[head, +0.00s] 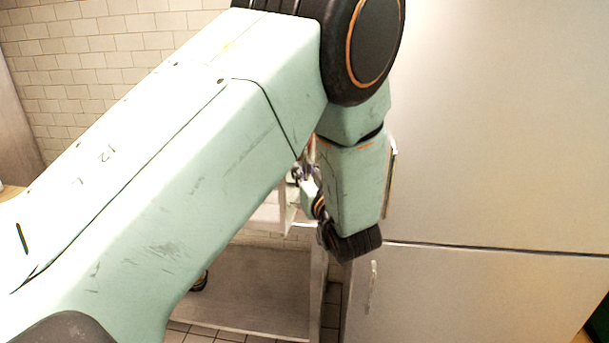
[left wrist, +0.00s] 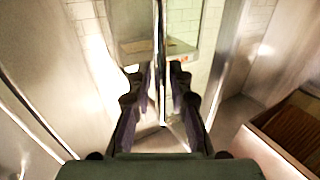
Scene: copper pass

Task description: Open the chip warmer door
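In the head view my left arm covers most of the left and middle. My left gripper (head: 303,172) is mostly hidden behind its own forearm, with only small parts of it showing. In the left wrist view the left gripper (left wrist: 162,78) has its two dark fingers apart. A thin upright metal bar or edge (left wrist: 161,45) stands between them, with small gaps on both sides. I cannot tell whether it is the chip warmer's handle or door edge. I cannot pick out the chip warmer door for certain in the head view. My right gripper is not in view.
A large pale cabinet (head: 500,130) with upper and lower doors fills the right of the head view, close to my arm. A low metal shelf (head: 255,290) stands behind the arm. A tiled wall (head: 110,50) is at the back left.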

